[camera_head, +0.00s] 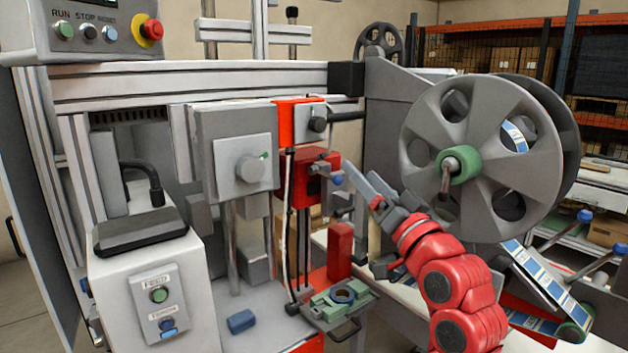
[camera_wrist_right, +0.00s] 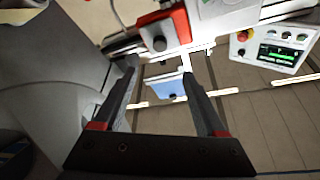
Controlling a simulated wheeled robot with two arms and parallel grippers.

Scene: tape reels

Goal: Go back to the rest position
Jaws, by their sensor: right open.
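My right gripper (camera_head: 362,186) is on the red arm that comes in from the lower right in the head view. It is raised in front of the machine, left of the large grey tape reel (camera_head: 420,130). In the right wrist view my right gripper (camera_wrist_right: 160,72) has its two dark fingers spread apart, with nothing held between them. The reel sits upright on a spindle with a green hub (camera_head: 466,158). Blue-and-white label tape (camera_head: 540,280) runs along rollers below it. My left gripper is not in view.
The machine's grey and red head (camera_head: 298,122) stands left of the gripper. A green fixture (camera_head: 338,302) with a dark handle sits low in front. A control box (camera_head: 162,295) and a button panel (camera_head: 100,30) are at the left. Shelves (camera_head: 600,125) stand behind.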

